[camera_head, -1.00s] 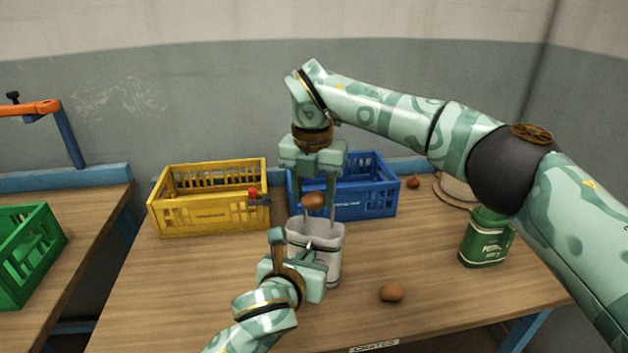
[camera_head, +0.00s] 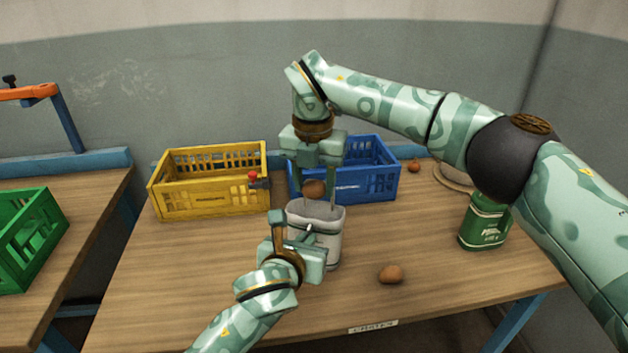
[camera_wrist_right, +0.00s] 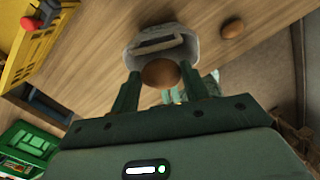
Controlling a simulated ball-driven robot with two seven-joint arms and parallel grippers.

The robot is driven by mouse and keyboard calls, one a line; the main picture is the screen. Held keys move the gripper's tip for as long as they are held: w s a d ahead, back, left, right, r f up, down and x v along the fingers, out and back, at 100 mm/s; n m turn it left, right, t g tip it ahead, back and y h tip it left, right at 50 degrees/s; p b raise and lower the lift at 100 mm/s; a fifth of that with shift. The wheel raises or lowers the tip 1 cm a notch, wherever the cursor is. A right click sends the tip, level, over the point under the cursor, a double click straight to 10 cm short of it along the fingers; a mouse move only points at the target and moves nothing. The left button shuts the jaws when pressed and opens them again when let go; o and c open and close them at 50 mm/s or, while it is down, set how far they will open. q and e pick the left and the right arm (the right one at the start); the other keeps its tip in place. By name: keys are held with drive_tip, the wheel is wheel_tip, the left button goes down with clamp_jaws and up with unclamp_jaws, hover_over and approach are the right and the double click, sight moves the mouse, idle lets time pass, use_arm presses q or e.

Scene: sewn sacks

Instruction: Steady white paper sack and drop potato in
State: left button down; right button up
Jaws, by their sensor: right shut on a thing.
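The white paper sack (camera_head: 330,222) stands upright and open on the wooden table; its open mouth also shows in the right wrist view (camera_wrist_right: 188,48). My right gripper (camera_head: 314,190) points down over the sack, shut on a brown potato (camera_head: 314,188). In the right wrist view, the potato (camera_wrist_right: 160,73) sits between the two fingers and overlaps the near rim of the mouth. My left gripper (camera_head: 295,232) is at the sack's near left side, with its fingers against or very close to it. Its jaw gap is not clear.
A yellow crate (camera_head: 209,209) and a blue crate (camera_head: 372,187) stand behind the sack. A loose potato (camera_head: 390,274) lies to the right in front, and another (camera_head: 414,166) at the back. A green container (camera_head: 484,223) stands at the right. The front table is mostly clear.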

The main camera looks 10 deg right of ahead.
drive_tip(key=shift+f, duration=0.15)
drive_tip(key=shift+f, duration=2.1)
drive_tip(key=o, duration=0.9)
drive_tip(key=r, duration=1.2)
drive_tip(key=shift+s, duration=0.25)
drive_tip(key=shift+a, duration=0.1)
